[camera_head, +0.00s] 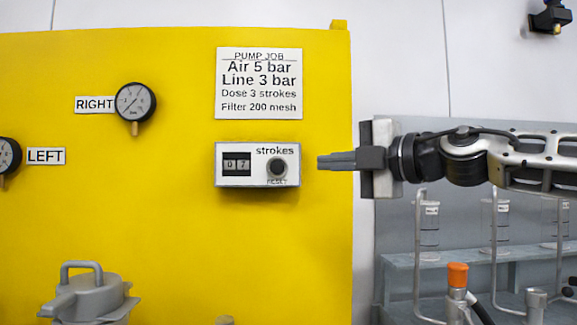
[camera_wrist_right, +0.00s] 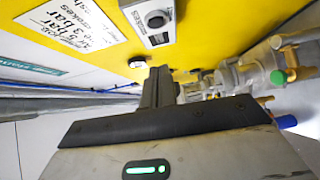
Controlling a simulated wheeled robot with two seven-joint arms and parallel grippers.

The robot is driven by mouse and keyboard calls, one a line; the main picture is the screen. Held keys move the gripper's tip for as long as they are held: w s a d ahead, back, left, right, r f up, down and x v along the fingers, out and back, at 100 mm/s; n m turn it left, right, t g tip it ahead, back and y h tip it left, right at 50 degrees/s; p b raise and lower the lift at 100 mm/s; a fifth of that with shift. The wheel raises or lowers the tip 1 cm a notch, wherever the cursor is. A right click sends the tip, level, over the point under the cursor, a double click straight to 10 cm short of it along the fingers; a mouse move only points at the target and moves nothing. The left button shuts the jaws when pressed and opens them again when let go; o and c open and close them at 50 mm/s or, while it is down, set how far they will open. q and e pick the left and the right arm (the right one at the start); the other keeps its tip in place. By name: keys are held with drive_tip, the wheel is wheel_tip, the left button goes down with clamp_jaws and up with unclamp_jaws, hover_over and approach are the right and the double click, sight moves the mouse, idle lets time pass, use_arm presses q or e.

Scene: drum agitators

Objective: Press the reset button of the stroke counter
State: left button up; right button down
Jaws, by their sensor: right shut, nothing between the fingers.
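The stroke counter (camera_head: 258,165) is a small pale box on the yellow panel in the head view. Its display reads 07, and its round dark reset button (camera_head: 277,167) sits on the right half above the word RESET. My right gripper (camera_head: 320,161) is shut and empty, its fingers pointing left. In the head view its tips are just right of the counter, apart from the button. In the right wrist view the closed fingers (camera_wrist_right: 160,72) point toward the yellow panel, and the counter (camera_wrist_right: 143,22) shows above them, cut by the top edge. My left gripper is not in view.
The yellow panel (camera_head: 110,210) carries a PUMP JOB sign (camera_head: 258,84) above the counter and a RIGHT gauge (camera_head: 135,102) and LEFT gauge (camera_head: 7,157). A grey lidded vessel (camera_head: 90,297) stands lower left. An orange-capped fitting (camera_head: 457,275) and glass cylinders stand below my right arm.

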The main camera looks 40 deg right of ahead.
drive_tip(key=p, duration=0.2)
approach(272, 166)
drive_tip(key=w+a, duration=0.2)
drive_tip(key=a, duration=0.1)
drive_tip(key=w, duration=0.1)
drive_tip(key=w+d, duration=0.1)
drive_tip(key=w+p, duration=0.1)
drive_tip(key=shift+d, duration=0.3)
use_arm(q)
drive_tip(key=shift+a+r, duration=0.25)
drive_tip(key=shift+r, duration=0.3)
use_arm(e)
drive_tip(key=shift+w+d+f, duration=0.1)
drive_tip(key=shift+w+d, duration=0.25)
